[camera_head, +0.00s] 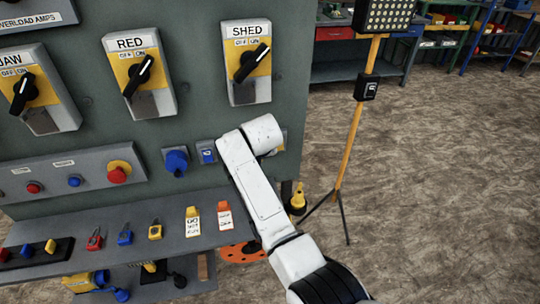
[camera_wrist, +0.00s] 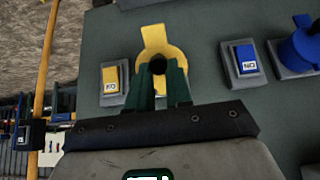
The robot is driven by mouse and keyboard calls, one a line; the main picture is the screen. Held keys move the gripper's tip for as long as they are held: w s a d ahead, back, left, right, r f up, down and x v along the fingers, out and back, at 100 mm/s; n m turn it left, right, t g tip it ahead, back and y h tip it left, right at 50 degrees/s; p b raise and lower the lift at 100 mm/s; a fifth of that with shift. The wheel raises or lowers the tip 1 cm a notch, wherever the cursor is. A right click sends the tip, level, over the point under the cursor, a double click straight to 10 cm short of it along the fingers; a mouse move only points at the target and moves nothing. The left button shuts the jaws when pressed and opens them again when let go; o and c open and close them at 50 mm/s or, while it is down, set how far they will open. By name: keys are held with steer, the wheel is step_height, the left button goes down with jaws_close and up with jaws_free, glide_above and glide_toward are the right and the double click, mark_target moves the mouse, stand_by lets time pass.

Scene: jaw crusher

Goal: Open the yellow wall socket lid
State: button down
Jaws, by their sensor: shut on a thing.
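The yellow wall socket (camera_wrist: 178,54) shows in the wrist view on the grey-green panel. Its yellow lid has a tab (camera_wrist: 153,37) pointing up in that picture, and a dark round spot shows at its middle. My gripper (camera_wrist: 159,76) has its two dark green fingers at the socket's near side, one each side of the middle. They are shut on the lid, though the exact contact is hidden. In the head view my white arm hides the socket and the gripper's fingers.
In the wrist view a yellow switch (camera_wrist: 115,84) sits left of the socket and a blue switch (camera_wrist: 244,63) right of it. A blue socket (camera_head: 176,162) is beside them. A shelf (camera_head: 130,238) with tags and padlocks juts out below. A yellow tripod pole (camera_head: 354,135) stands to the right.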

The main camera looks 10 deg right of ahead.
steer(key=shift+w+a+r+g+b, duration=0.1)
steer(key=shift+w+r+g+b, duration=0.1)
steer(key=shift+r+g, duration=0.3)
steer(key=shift+w+r+g+b, duration=0.1)
steer(key=shift+r+g+b, duration=0.15)
steer(key=shift+g, duration=0.35)
steer(key=shift+w+r+g+b, duration=0.15)
steer(key=shift+r+g+b, duration=0.35)
steer(key=shift+g+b, duration=0.55)
steer(key=shift+w+r+g, duration=0.1)
steer(key=shift+g, duration=0.15)
steer(key=c, duration=1)
jaws_free()
steer(key=r, duration=0.3)
steer(key=s+r, duration=0.1)
steer(key=r, duration=0.3)
steer(key=s+r, duration=0.1)
steer(key=r, duration=0.2)
steer(key=shift+r+b, duration=0.3)
steer(key=shift+b, duration=0.05)
